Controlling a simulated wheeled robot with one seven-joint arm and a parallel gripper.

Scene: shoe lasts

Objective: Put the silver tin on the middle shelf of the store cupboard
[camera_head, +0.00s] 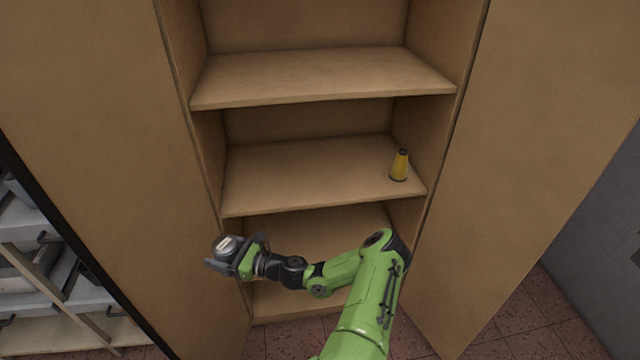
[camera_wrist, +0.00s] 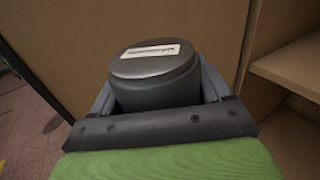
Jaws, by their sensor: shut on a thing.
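The silver tin (camera_head: 228,246) is a short, dark grey cylinder with a pale label on its lid. My gripper (camera_head: 238,260) is shut on it, in front of the cupboard's lower left side. In the wrist view the tin (camera_wrist: 155,75) sits upright between the two fingers of my gripper (camera_wrist: 158,95). The store cupboard (camera_head: 440,145) stands open. Its middle shelf (camera_head: 300,180) is above and to the right of the tin in the head view. The tin is outside the cupboard, apart from every shelf.
A yellow cone-shaped thing with a dark top (camera_head: 399,166) stands at the right end of the middle shelf. The rest of that shelf is bare. The upper shelf (camera_head: 320,75) is empty. Open doors flank the cupboard, the left door (camera_head: 100,120) and the right door (camera_head: 530,130).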

